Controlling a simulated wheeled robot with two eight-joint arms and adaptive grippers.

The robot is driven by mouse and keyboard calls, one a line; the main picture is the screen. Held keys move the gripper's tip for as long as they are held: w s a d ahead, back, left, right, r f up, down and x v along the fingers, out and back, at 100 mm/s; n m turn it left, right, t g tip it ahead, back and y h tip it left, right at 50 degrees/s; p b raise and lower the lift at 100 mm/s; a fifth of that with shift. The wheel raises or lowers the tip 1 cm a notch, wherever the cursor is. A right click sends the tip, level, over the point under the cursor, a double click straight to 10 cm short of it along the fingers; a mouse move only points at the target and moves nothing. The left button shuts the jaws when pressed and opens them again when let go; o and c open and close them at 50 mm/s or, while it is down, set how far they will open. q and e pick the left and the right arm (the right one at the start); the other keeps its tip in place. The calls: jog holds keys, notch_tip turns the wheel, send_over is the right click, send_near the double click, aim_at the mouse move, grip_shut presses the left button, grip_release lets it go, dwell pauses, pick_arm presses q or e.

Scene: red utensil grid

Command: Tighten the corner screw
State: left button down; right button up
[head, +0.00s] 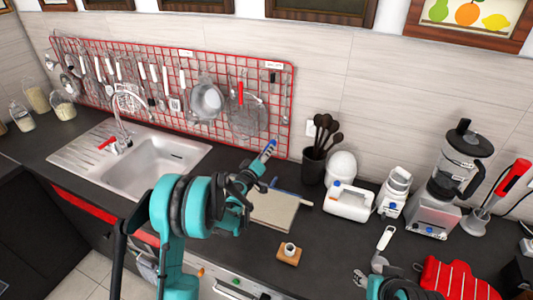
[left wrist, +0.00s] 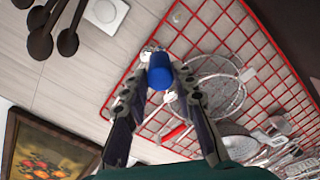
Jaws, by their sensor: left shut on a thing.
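My left gripper (head: 262,160) is shut on a tool with a blue handle (head: 268,149), held up close to the lower right part of the red grid (head: 288,105). In the left wrist view, the end of the blue handle (left wrist: 160,72) sits between the two fingertips, with the grid (left wrist: 258,28) behind it. The tool's far end and the corner screw are hidden or too small to tell. Part of my right arm shows at the bottom of the head view; its fingers cannot be made out clearly.
Utensils, strainers and a red-handled tool (head: 240,92) hang on the grid. Below the gripper lies a board (head: 272,212). A black holder with spoons (head: 313,165), a white container (head: 348,202) and a blender (head: 455,165) stand to the right. A sink (head: 150,170) is at left.

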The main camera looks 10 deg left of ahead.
pick_arm(q)
notch_tip(320, 180, down, 8)
jog(key=b, duration=0.6)
jog(key=shift+w+t, duration=0.15)
jog(key=shift+t, duration=0.25)
pick_arm(e)
notch_tip(320, 180, down, 8)
jog(key=shift+w, duration=0.15)
pick_arm(q)
jog(key=shift+r, duration=0.1)
pick_arm(e)
jog(key=shift+r, duration=0.1)
pick_arm(q)
jog(key=shift+w+d+b, duration=0.25)
jog(key=shift+w+b, duration=0.15)
jog(key=shift+w, duration=0.85)
jog(key=shift+w+d+b, duration=0.25)
jog(key=shift+w+b, duration=0.15)
jog(key=shift+w, duration=0.8)
pick_arm(e)
jog(key=shift+f, duration=0.8)
pick_arm(q)
jog(key=shift+w+d, duration=0.15)
jog(key=shift+w, duration=0.65)
